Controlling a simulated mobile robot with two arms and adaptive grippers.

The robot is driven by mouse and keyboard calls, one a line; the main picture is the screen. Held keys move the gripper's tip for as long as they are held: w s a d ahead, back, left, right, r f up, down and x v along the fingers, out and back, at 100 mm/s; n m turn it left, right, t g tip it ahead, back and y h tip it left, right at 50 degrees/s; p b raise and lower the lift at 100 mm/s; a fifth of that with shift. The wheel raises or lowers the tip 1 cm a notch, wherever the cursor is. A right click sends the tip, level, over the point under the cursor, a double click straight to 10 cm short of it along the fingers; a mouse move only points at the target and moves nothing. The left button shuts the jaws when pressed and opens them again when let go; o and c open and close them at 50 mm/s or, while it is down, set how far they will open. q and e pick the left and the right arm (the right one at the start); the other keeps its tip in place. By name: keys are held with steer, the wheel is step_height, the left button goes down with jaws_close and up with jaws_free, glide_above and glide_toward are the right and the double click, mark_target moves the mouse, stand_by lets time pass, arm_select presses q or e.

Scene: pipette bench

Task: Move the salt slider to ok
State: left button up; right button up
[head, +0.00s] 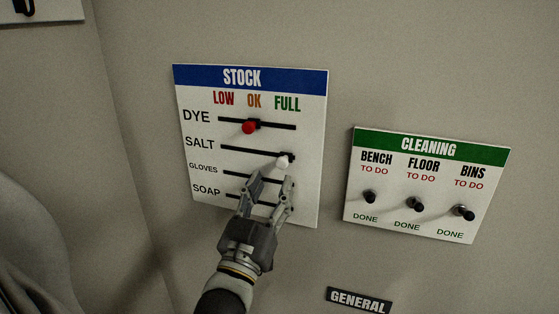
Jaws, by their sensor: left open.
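The STOCK board (312,200) hangs on the wall with slots for dye, salt, gloves and soap under LOW, OK and FULL. The salt slider's white knob (283,161) is at the right end of its slot, under FULL. My left gripper (272,179) is open and reaches up from below in front of the gloves and soap rows. Its right fingertip is just below the salt knob in the picture; I cannot tell whether they touch. Its fingers hide parts of the two lower slots and any knobs there. My right gripper is not in view.
The dye slider's red knob (249,127) is near the middle of its slot, under OK. A CLEANING board (400,221) with three dark switches is to the right. A GENERAL label (359,300) is below. The wall between the boards is bare.

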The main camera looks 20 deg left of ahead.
mark_target(281, 166)
arm_select(q)
steer(key=p+x, duration=0.1)
steer(key=x, duration=0.3)
steer(key=shift+w+r, duration=0.2)
steer(key=shift+r, duration=0.05)
steer(key=shift+w+r+p, duration=0.1)
steer(key=shift+w+p, duration=0.2)
steer(key=shift+w, duration=0.3)
jaws_close()
